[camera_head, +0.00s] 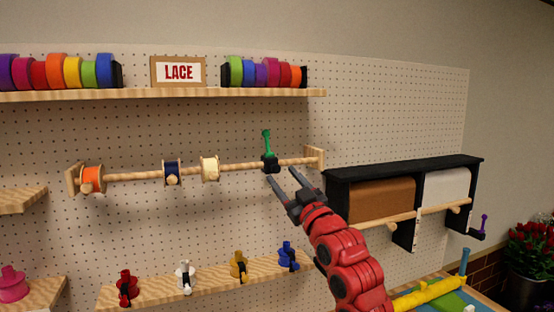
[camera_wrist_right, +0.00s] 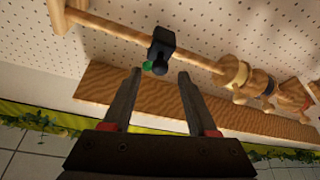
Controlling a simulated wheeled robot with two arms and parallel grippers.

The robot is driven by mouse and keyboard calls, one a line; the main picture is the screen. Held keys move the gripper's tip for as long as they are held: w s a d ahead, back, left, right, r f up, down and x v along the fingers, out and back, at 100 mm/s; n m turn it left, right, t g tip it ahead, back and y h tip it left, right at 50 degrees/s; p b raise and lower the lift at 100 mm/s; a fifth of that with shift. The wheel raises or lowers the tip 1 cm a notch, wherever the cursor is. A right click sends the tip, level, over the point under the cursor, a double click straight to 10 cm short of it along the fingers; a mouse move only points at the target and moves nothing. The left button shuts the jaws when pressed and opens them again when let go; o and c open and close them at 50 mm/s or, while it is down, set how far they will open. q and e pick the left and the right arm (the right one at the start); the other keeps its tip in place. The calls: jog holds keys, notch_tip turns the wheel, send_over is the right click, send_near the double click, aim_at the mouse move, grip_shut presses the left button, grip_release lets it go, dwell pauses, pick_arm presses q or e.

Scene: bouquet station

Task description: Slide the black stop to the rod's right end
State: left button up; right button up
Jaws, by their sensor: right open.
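The black stop (camera_head: 270,163), with a green handle (camera_head: 267,142) standing up from it, sits on the wooden rod (camera_head: 237,168), right of the cream spool (camera_head: 209,168). A bare length of rod lies between it and the right end bracket (camera_head: 315,157). My right gripper (camera_head: 282,178) is open just below and in front of the stop. In the right wrist view the stop (camera_wrist_right: 162,45) shows beyond my open fingertips (camera_wrist_right: 160,72), with nothing between them. I cannot tell the exact gap to the stop. My left gripper is not in view.
A navy spool (camera_head: 172,172) and an orange spool (camera_head: 92,179) hang farther left on the rod. A shelf (camera_head: 200,285) with several small spools lies below. A black paper-roll holder (camera_head: 405,165) stands to the right, close to my right arm.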

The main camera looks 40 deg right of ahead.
aim_at(278, 171)
jog(key=p+x, duration=0.1)
jog(key=x, duration=0.3)
grip_shut()
dwell(0.4)
dwell(1.0)
